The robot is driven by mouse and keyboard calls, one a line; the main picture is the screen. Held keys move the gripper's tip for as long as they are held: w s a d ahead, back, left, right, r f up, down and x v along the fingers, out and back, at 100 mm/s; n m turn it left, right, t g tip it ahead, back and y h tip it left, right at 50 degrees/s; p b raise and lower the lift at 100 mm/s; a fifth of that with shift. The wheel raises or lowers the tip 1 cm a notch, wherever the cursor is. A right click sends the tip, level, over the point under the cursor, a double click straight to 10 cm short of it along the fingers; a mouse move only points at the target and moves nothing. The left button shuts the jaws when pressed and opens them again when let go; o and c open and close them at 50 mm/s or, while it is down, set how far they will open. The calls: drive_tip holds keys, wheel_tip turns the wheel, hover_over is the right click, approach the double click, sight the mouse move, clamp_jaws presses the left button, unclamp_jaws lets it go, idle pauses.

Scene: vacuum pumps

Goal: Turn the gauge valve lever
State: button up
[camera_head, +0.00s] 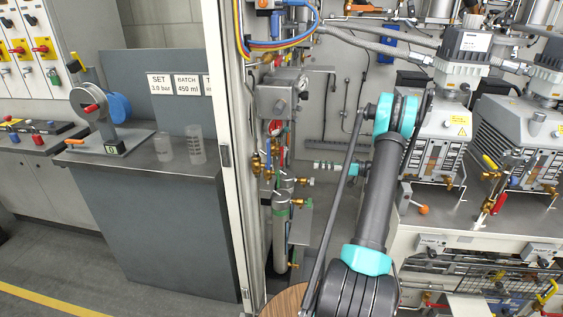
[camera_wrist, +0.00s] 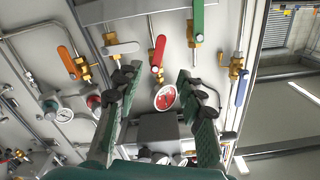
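In the wrist view, my gripper (camera_wrist: 155,78) is open, with its two dark green fingers spread and nothing between the pads. Several valve levers are on the panel beyond: a red lever (camera_wrist: 158,52), a white lever (camera_wrist: 120,48), a green lever (camera_wrist: 198,20), an orange lever (camera_wrist: 68,62) and a blue lever (camera_wrist: 242,87). A red-faced gauge (camera_wrist: 165,97) shows between the fingers, below the red lever. I cannot tell which lever is the gauge valve's. No finger clearly touches a lever. In the head view, my gripper cannot be made out clearly.
Pipes run along the panel. In the head view, vacuum pumps (camera_head: 437,125) stand at right and a grey cabinet (camera_head: 160,220) at left, with open floor before it.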

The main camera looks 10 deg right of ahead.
sight(282, 161)
drive_tip(key=x, duration=1.6)
drive_tip(key=shift+a, duration=0.4)
clamp_jaws()
